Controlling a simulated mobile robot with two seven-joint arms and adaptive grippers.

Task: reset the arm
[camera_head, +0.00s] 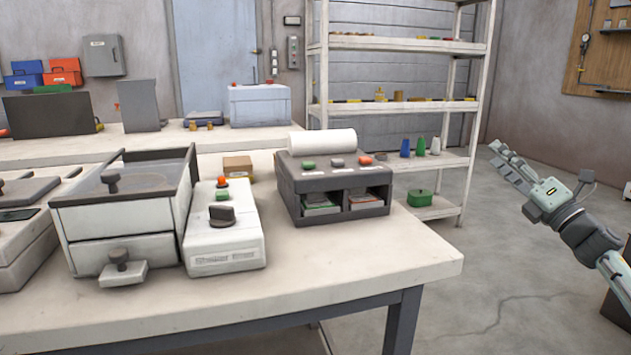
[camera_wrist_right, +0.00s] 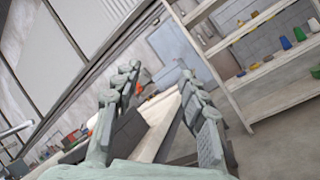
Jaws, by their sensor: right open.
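My right gripper (camera_head: 508,163) is at the right side of the head view, raised in the air over the floor, to the right of the table and clear of it. In the right wrist view my right gripper (camera_wrist_right: 160,95) shows two fingers spread apart with nothing between them. My left gripper is in neither view. The white table (camera_head: 330,285) in front of me carries a grey bagger unit with a clear-topped bin (camera_head: 125,215), a control box with a dark knob (camera_head: 222,235) and a dark grey dispenser with a white roll (camera_head: 333,185).
A white shelf rack (camera_head: 400,108) stands behind the table, with coloured cones and a green box (camera_head: 419,198) on its lower levels. A back bench (camera_head: 150,145) holds bins and a grey case. The floor (camera_head: 510,270) between the table and my right arm is clear.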

